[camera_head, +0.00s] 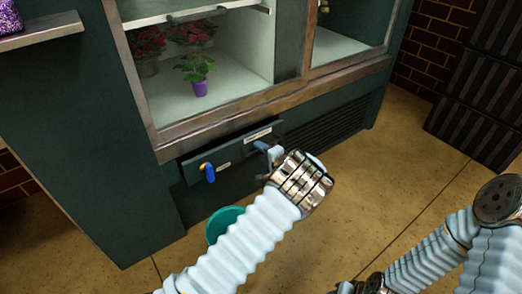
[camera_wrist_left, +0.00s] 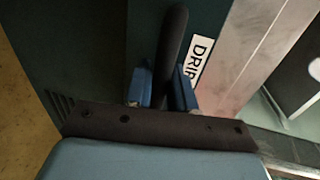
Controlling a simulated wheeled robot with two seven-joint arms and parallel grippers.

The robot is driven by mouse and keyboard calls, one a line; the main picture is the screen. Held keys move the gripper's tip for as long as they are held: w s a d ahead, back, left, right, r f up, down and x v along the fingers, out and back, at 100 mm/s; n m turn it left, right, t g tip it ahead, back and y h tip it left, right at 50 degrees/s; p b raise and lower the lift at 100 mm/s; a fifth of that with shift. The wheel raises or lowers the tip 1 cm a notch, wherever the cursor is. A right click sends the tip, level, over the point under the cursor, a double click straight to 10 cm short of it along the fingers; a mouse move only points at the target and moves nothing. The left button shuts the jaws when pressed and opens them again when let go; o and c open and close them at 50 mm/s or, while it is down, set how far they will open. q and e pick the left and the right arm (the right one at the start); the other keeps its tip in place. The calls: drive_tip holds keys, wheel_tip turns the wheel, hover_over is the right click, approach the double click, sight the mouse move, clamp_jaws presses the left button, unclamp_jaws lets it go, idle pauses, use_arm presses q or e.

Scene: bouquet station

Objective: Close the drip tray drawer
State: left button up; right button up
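The drip tray drawer (camera_head: 235,150) is a dark green front low on the cabinet, below the display window. It appears to stand slightly out from the cabinet. My left gripper (camera_head: 268,150) is at the right part of the drawer front. In the left wrist view, its two blue fingers (camera_wrist_left: 165,90) sit on either side of a dark handle bar (camera_wrist_left: 172,40) and look closed on it. A white label reading "DRIP" (camera_wrist_left: 198,60) is beside the handle, partly hidden. My right gripper is not in view; only right arm links show at the lower right.
A teal bucket (camera_head: 222,222) stands on the floor below, partly behind my left arm. Potted plants (camera_head: 198,75) stand in the display. Dark crates (camera_head: 480,90) stand at right. Floor between is clear.

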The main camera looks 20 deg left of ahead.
use_arm(q)
clamp_jaws()
drive_tip(key=b+x, duration=0.1)
drive_tip(key=x, duration=0.2)
drive_tip(key=b+x, duration=0.1)
drive_tip(key=shift+w+a+r+b, duration=0.15)
drive_tip(key=shift+a+r+b, duration=0.05)
drive_tip(key=shift+r+b, duration=0.15)
drive_tip(key=shift+r, duration=0.15)
drive_tip(key=shift+o, duration=2.3)
unclamp_jaws()
drive_tip(key=shift+a, duration=0.1)
